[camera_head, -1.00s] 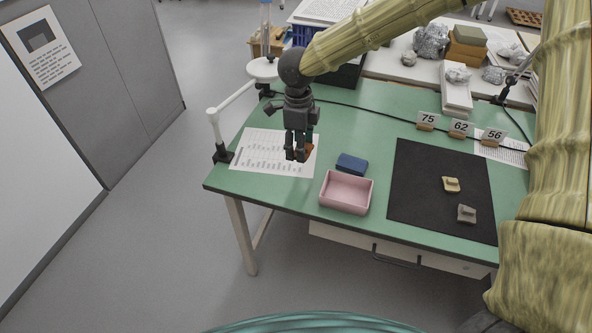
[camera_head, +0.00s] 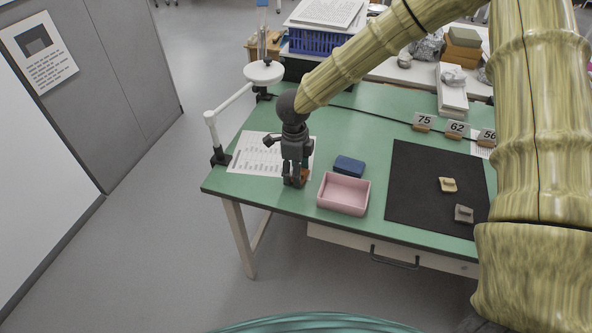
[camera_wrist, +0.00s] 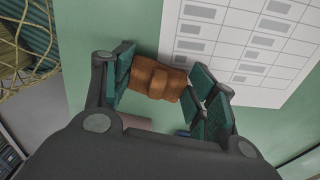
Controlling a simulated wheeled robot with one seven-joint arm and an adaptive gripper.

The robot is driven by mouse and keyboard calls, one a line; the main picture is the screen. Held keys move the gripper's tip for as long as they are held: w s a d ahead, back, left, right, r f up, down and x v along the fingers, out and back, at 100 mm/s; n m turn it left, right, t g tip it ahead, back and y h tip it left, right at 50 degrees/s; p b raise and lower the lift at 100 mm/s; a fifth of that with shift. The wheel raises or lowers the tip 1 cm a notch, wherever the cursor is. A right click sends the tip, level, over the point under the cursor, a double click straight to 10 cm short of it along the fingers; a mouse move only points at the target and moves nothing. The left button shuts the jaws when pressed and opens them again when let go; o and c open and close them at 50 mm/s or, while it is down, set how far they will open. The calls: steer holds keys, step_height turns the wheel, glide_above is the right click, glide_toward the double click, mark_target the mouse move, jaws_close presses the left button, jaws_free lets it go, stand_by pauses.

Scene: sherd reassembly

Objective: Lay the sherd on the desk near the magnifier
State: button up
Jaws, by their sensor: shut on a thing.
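My gripper (camera_head: 296,182) is shut on a brown sherd (camera_wrist: 159,79), which sits between the teal finger pads in the wrist view. In the head view only a bit of the sherd (camera_head: 304,174) shows beside the fingers. My gripper is low over the green desk (camera_head: 262,189), at the right front edge of a printed sheet (camera_head: 247,158). I cannot tell whether the sherd touches the desk. The magnifier, with a white arm and round head (camera_head: 264,73), is clamped at the desk's left edge, left of and behind my gripper.
A pink tray (camera_head: 344,193) and a blue box (camera_head: 349,166) stand just right of my gripper. A black mat (camera_head: 436,191) holds two small sherds. Number cards (camera_head: 455,128) stand behind it. Bare desk lies left of the pink tray.

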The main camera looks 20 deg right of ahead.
stand_by(0.3)
steer(key=o, duration=1)
steer(key=shift+f, duration=0.1)
step_height(320, 180, up, 12)
steer(key=shift+a+r, duration=0.15)
